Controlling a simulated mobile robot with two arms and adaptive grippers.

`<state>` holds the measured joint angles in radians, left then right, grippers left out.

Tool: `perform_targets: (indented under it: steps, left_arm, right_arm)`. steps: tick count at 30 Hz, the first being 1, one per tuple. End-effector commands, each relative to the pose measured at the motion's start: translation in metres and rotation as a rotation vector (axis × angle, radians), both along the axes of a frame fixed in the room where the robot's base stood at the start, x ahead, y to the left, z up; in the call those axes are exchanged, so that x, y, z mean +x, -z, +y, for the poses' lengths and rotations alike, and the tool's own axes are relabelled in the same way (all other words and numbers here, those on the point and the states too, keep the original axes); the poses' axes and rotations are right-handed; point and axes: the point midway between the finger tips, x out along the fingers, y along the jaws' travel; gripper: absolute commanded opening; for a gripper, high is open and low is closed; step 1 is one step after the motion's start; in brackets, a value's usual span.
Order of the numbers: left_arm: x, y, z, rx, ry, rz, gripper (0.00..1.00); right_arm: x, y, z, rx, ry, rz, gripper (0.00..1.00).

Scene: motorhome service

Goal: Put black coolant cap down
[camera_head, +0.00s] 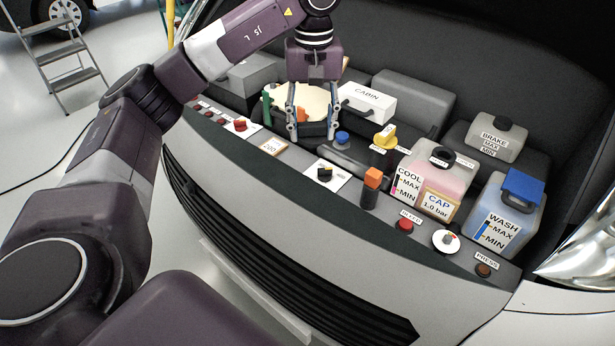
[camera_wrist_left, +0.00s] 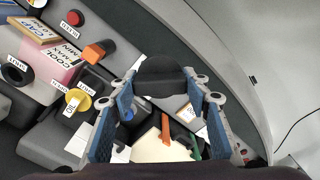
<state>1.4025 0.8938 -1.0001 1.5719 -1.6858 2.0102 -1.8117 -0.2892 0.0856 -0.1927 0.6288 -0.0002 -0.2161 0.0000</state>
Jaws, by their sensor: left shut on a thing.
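The coolant tank (camera_head: 447,183), with pink fluid and COOL and CAP labels, stands to the right, apart from the gripper. Its black neck (camera_head: 442,156) also shows at the left of the left wrist view (camera_wrist_left: 15,73). My right gripper is not in view.
A white CABIN box (camera_head: 368,102) is behind the gripper. The front ledge holds a red button (camera_head: 405,226) and a white card (camera_head: 318,184).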

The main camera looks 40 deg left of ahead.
Motion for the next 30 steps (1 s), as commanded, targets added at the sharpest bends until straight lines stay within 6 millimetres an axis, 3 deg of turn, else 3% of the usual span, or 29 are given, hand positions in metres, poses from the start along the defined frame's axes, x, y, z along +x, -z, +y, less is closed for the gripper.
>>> perform_targets:
  steps: [1,8,12,20,27,30]
  left_arm:
    - [-0.001,0.016,0.000,-0.002,0.001,0.005,0.00]
    - [-0.002,0.065,0.000,-0.001,0.001,0.004,0.00]
    - [-0.002,0.090,0.001,0.002,0.000,0.003,0.00]
    - [-0.001,0.111,0.001,0.000,0.001,0.000,0.00]
    - [-0.001,0.142,0.001,0.001,-0.001,0.001,0.00]
    - [0.000,0.144,0.001,0.001,0.000,-0.002,0.00]
  right_arm:
    - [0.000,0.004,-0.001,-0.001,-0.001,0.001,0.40]
    - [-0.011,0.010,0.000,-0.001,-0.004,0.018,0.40]
    - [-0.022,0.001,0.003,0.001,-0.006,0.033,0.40]
    - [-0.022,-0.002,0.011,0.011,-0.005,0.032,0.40]
    - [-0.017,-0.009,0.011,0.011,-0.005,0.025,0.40]
    - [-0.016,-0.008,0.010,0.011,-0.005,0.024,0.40]
